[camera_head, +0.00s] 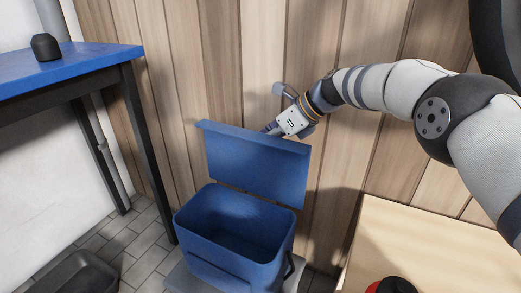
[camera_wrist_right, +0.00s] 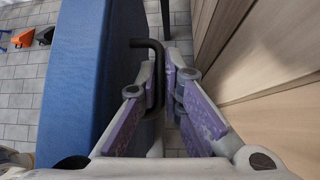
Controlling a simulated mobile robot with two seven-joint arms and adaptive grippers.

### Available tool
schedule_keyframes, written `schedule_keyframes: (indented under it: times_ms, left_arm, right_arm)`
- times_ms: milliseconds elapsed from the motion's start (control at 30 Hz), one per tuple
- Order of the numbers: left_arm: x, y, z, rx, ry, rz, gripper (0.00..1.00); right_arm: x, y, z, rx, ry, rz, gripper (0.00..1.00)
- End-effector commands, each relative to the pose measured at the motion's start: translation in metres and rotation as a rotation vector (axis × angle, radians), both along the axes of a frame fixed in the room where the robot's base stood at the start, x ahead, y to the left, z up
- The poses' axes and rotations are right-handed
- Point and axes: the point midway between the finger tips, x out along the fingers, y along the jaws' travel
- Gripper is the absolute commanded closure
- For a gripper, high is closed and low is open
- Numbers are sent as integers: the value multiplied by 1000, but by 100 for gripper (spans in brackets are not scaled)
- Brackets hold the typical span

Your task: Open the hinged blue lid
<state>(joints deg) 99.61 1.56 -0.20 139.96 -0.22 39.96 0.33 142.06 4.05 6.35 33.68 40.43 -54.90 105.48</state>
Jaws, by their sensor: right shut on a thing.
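The blue lid (camera_head: 256,165) stands raised, nearly upright, at the back of the open blue bin (camera_head: 232,222). The bin's inside shows and looks empty. My right gripper (camera_head: 272,128) is at the lid's upper edge, on its wall side; the lid partly hides its fingertips. In the right wrist view the blue lid (camera_wrist_right: 75,85) fills the left side. A dark bent handle (camera_wrist_right: 150,44) reaches from the lid between the purple-padded fingers of my right gripper (camera_wrist_right: 159,68), which is shut on it. My left gripper is not in view.
A wooden plank wall (camera_head: 262,50) stands close behind the lid and gripper. A blue-topped table (camera_head: 90,60) with a dark object (camera_head: 45,46) is at left. A pale wooden surface (camera_head: 430,245) is at right. A dark tray (camera_head: 75,272) lies at lower left.

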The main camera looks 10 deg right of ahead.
Motion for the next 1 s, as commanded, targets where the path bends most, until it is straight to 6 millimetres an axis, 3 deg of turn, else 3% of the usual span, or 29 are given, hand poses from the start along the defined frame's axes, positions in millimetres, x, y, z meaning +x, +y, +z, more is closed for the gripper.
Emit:
schedule_keyframes:
  times_ms: [500,533,567,800,900,1000]
  left_arm:
    - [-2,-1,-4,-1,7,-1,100]
    - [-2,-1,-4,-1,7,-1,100]
    - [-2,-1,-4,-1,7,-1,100]
    - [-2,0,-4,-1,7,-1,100]
    - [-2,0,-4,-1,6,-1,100]
    - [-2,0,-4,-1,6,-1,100]
  right_arm:
    - [0,0,-4,-3,7,4,100]
    - [0,0,-4,-3,7,4,86]
    - [0,0,-4,-2,6,4,84]
    - [0,-1,-2,-1,3,3,84]
    - [1,-1,6,-1,1,3,84]
    - [1,-1,28,-2,-2,3,84]
